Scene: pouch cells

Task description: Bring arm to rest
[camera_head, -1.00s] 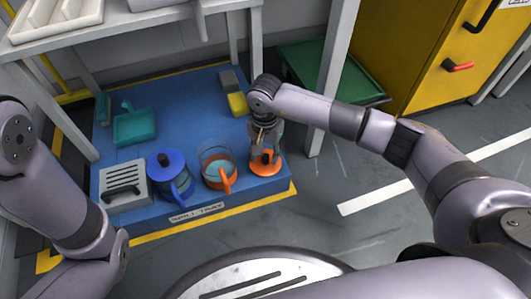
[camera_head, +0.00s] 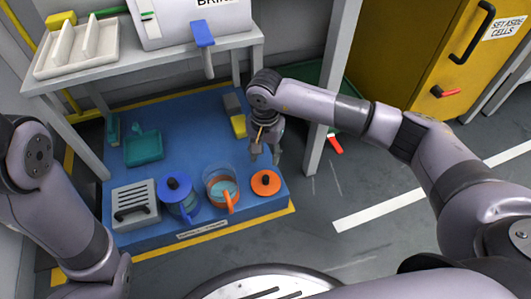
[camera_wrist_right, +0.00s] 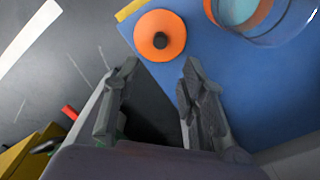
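My right gripper (camera_head: 265,150) hangs above the right end of the blue tray. Its fingers are apart with nothing between them in the right wrist view (camera_wrist_right: 158,90). The orange lid with a dark knob (camera_head: 266,183) lies on the tray just in front of and below the gripper; it also shows in the wrist view (camera_wrist_right: 160,36), clear of the fingers. My left arm comes in at the left edge, and its gripper is outside the picture.
On the blue tray (camera_head: 190,142) stand an open glass jug with an orange handle (camera_head: 221,188), a blue-lidded jug (camera_head: 178,198), a grey slotted box (camera_head: 136,204) and a teal dustpan (camera_head: 143,148). A table leg (camera_head: 331,85) stands right of the gripper. A yellow cabinet (camera_head: 415,50) is behind.

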